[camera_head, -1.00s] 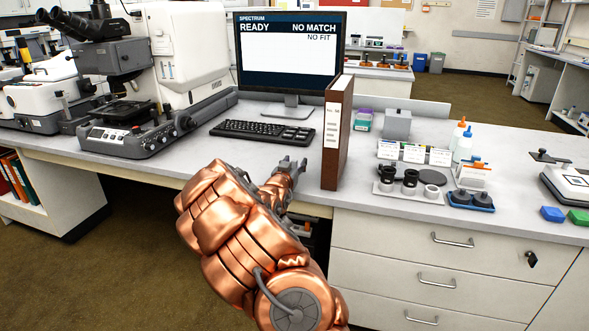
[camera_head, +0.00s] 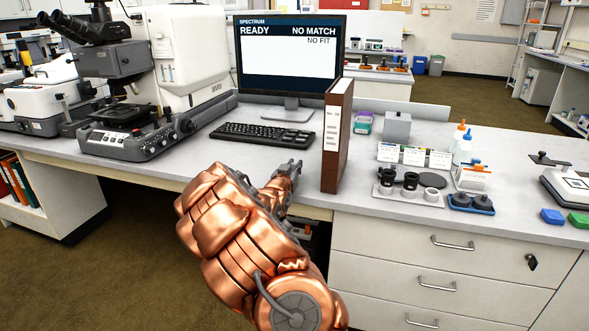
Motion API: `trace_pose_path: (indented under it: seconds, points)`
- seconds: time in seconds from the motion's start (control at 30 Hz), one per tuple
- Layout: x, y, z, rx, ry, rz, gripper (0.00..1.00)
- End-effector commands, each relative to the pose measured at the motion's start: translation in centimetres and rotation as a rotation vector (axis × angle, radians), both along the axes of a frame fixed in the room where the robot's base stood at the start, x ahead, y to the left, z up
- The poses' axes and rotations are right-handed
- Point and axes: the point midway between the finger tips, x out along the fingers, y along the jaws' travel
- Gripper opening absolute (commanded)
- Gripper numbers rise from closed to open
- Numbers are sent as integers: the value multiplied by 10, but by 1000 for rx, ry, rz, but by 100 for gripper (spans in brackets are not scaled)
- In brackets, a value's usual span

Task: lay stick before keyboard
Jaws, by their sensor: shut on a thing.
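My gripper (camera_head: 291,166) is low over the front of the desk, between the keyboard and the brown binder. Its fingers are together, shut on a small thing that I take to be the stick. The stick itself cannot be made out; the fingers and my copper-coloured arm hide it. The black keyboard (camera_head: 263,133) lies on the desk behind and to the left of my gripper, in front of the monitor. The strip of desk in front of the keyboard (camera_head: 217,152) looks bare.
A brown binder (camera_head: 344,135) stands upright just right of my gripper. A monitor (camera_head: 290,62) reads READY, NO MATCH, NO FIT. The microscope (camera_head: 130,95) is on the left. Small holders and bottles (camera_head: 461,148) stand on the right.

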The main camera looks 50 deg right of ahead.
Motion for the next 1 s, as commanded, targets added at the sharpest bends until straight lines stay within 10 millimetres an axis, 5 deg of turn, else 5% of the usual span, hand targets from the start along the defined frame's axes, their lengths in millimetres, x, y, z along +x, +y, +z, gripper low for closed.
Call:
trace_pose_path:
  seconds: [0.17, 0.53, 1.0]
  points:
    - [3, 3, 9, 1, -3, 1, 1]
    - [4, 3, 77, -3, -6, 2, 1]
    - [80, 61, 71, 2, -2, 7, 1]
